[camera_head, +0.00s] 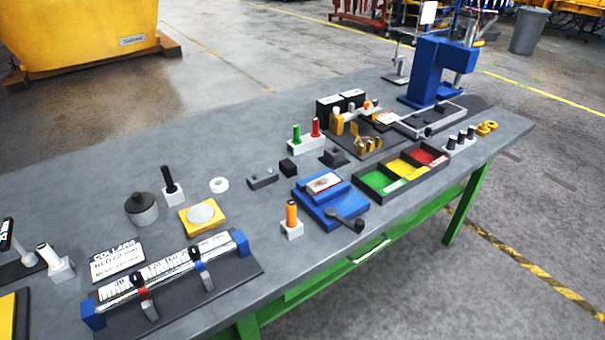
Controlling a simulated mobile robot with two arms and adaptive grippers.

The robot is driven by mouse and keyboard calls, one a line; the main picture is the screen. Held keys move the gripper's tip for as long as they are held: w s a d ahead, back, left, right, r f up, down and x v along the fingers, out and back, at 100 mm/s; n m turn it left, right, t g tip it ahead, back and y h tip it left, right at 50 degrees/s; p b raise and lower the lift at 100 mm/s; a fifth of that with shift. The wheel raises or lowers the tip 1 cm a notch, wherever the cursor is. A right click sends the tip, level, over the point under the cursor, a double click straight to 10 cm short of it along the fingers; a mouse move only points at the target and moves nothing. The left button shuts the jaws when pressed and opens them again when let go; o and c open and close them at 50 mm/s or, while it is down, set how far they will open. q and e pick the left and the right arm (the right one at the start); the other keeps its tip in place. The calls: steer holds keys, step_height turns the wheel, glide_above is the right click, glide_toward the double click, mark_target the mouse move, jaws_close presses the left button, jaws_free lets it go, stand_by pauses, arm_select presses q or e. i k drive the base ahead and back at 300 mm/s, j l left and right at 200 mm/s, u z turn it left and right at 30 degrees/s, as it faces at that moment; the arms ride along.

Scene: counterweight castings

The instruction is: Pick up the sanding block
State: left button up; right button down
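I cannot tell for sure which thing is the sanding block. One candidate is a small black block (288,167) lying near the middle of the grey workbench (95,205). Another is a dark block with a raised top (334,157) just to its right. A low dark grey bar (263,179) lies to the left of the black block. All three rest on the bench top, apart from each other. Neither of my grippers is in view.
A blue fixture with a black lever (330,203), a tray with green, yellow and red compartments (374,189) and an orange-handled tool in a white stand (292,221) stand near the front edge. A measuring rig (170,284) lies front left. A blue press (428,72) stands back right. The back left is clear.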

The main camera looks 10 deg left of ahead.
mark_target(287, 168)
steer(key=l+u, duration=0.1)
steer(key=u, duration=0.3)
steer(key=i+l+u, duration=0.1)
steer(key=u, duration=0.25)
steer(key=i+l+u, duration=0.15)
steer(key=l+u, duration=0.25)
steer(key=l, duration=0.75)
steer(key=l+u, duration=0.4)
steer(key=l, duration=0.75)
